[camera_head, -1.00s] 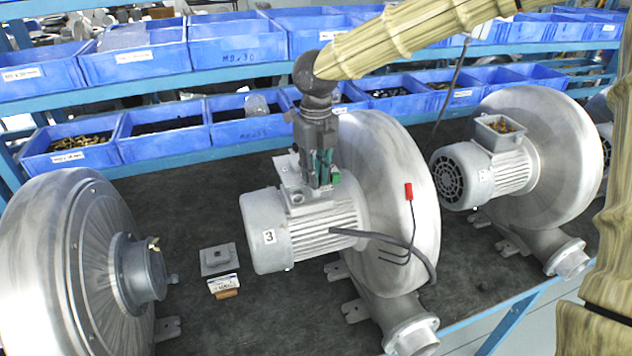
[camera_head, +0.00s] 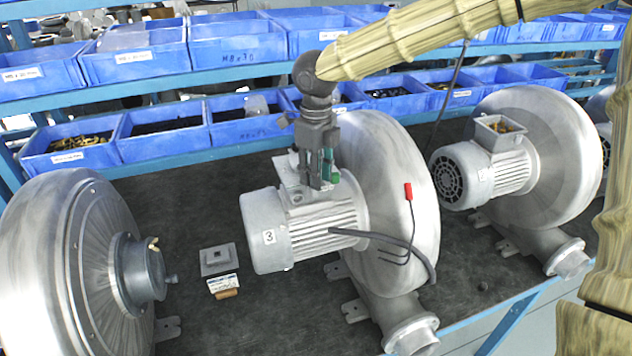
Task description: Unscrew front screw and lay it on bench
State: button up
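The blower marked 3 (camera_head: 268,237) stands in the middle of the bench (camera_head: 195,318), its motor pointing left. Its terminal box (camera_head: 289,172) sits on top of the motor, partly hidden behind my gripper (camera_head: 320,186). My gripper points down at the box from above, its fingers close to the box's top. Green parts show at the fingers. I cannot tell whether the fingers are open or shut, or whether they touch a screw. The front screw is too small or hidden to make out.
A square grey cover (camera_head: 218,259) and a small labelled box (camera_head: 223,285) lie left of the motor. Other blowers stand left (camera_head: 60,270) and right (camera_head: 540,150). Blue bins (camera_head: 165,130) line the back. A cable with a red end (camera_head: 408,192) hangs before the middle blower.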

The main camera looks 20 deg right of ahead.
jog(key=m, duration=0.5)
jog(key=shift+m, duration=0.4)
jog(key=m, duration=1.9)
grip_shut()
jog(key=shift+n, duration=1.5)
